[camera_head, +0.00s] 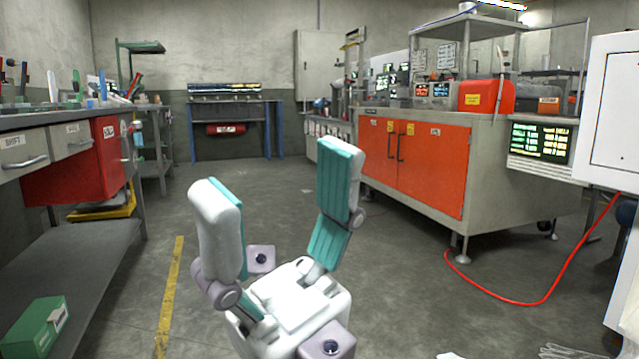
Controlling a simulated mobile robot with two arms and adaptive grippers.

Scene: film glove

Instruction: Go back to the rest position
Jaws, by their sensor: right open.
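My right gripper (277,207) shows large in the lower middle of the head view. Its two white fingers with teal inner pads point up and stand wide apart. Nothing is between them, and the grey floor shows through the gap. It is held in the air over the open floor, touching nothing. My left gripper is not in the view.
A workbench with a red drawer unit (95,165) stands at the left, with a green box (36,328) on its lower shelf. An orange-doored cabinet (417,165) stands at the right. A red hose (520,303) lies on the floor. The middle aisle is clear.

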